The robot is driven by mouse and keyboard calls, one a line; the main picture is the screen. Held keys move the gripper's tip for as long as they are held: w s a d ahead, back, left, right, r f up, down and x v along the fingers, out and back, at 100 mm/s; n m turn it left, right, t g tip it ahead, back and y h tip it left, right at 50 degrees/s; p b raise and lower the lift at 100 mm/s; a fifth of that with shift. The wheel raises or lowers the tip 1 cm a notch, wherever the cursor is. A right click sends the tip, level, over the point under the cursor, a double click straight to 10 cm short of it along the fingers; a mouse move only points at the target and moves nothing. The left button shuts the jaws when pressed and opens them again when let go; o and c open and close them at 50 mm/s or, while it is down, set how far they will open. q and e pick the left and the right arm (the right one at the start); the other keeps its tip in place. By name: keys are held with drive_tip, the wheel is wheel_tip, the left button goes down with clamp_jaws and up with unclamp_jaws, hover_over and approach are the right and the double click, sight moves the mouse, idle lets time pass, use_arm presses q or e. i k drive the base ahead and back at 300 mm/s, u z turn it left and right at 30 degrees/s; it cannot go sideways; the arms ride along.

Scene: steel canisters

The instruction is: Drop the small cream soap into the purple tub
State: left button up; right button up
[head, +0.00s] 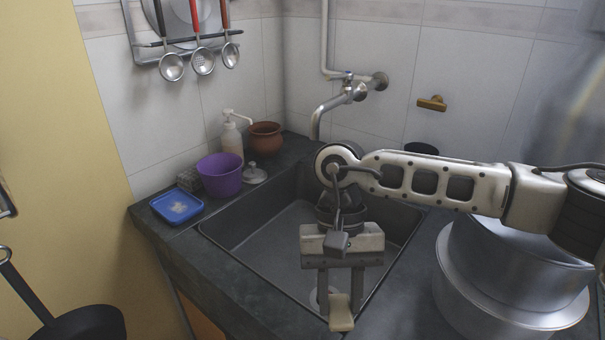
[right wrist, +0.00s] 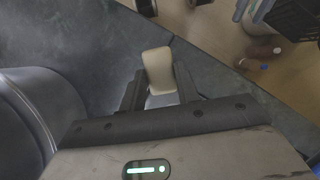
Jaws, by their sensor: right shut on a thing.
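The small cream soap (head: 341,313) is held between the fingertips of my right gripper (head: 340,292). It also shows between the fingers in the right wrist view (right wrist: 159,70). The gripper points down over the front edge of the sink, with the soap below its fingers. The purple tub (head: 220,176) stands on the dark counter at the back left, beyond the sink's left rim, well to the left of my right gripper. Its inside is only partly visible. My left gripper is not in view.
A blue tray (head: 177,206) lies in front of the tub. A metal lid (head: 254,174), a white pump bottle (head: 232,140) and a brown pot (head: 264,138) stand close to the tub. Large steel canisters (head: 508,262) stand at the right. A faucet (head: 330,108) reaches over the sink (head: 262,252).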

sight(228, 187)
drive_tip(key=z, duration=0.4)
drive_tip(key=k, duration=1.55)
drive_tip(key=u, duration=0.5)
drive_tip(key=i, duration=1.6)
drive_tip(key=u, duration=0.05)
